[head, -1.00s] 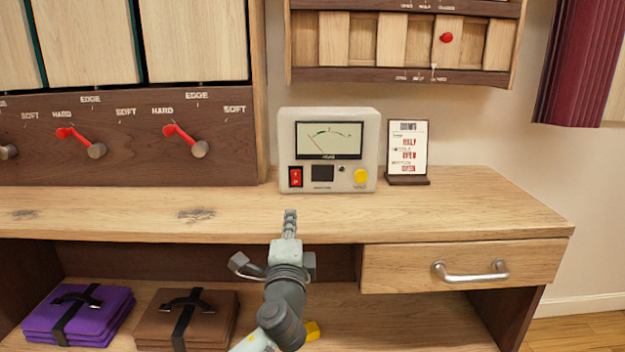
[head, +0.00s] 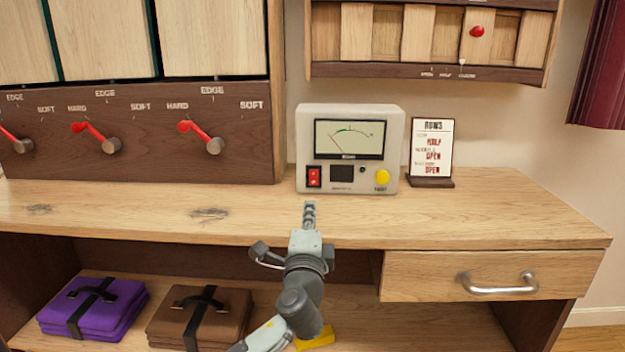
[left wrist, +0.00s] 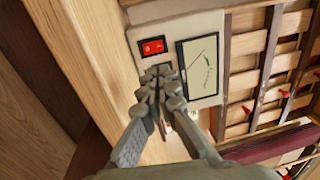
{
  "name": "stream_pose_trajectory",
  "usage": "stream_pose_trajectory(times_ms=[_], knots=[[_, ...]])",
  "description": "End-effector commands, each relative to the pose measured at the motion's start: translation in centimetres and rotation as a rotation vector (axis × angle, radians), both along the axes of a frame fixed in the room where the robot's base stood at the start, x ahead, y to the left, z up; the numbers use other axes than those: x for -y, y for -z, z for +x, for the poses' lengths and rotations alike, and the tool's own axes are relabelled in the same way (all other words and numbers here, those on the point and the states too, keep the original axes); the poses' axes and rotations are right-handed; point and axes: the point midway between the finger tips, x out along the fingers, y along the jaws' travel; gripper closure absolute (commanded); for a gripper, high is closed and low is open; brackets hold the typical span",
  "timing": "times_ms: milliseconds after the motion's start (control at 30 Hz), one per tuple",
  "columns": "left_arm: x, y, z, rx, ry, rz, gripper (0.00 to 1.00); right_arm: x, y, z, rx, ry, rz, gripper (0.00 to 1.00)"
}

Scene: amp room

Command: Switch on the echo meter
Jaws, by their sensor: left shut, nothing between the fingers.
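The echo meter (head: 350,110) is a pale box with a dial, standing on the desk against the wall. Its red rocker switch (head: 314,177) is at the lower left of its face, with a dark small display and a yellow button (head: 382,177) to the right. My left gripper (head: 309,206) is shut and empty, in front of and below the switch in the head view. In the left wrist view the shut fingertips (left wrist: 160,82) overlap the meter's lower face, beside the red switch (left wrist: 153,46), and hide part of it. I cannot tell whether they touch. My right gripper is not seen.
A small sign card (head: 432,146) stands just right of the meter. A panel with red levers (head: 200,140) is at the left. The wooden desk (head: 120,208) top is otherwise clear. A drawer with a metal handle (head: 498,284) is below right, and folded bundles (head: 92,306) lie underneath.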

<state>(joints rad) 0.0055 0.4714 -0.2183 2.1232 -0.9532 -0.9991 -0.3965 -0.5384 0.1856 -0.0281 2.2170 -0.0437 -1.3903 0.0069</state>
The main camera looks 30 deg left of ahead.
Motion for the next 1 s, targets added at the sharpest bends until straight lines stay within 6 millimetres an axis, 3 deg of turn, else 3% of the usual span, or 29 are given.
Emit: stream_pose_trajectory(times_ms=[600,1000], knots=[[-6.1,-1.6,9.8,0.001,-0.003,0.001,1.00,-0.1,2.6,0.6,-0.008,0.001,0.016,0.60],[-6.9,-1.6,11.1,-0.001,-0.001,0.000,1.00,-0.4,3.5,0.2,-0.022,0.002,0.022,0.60]])
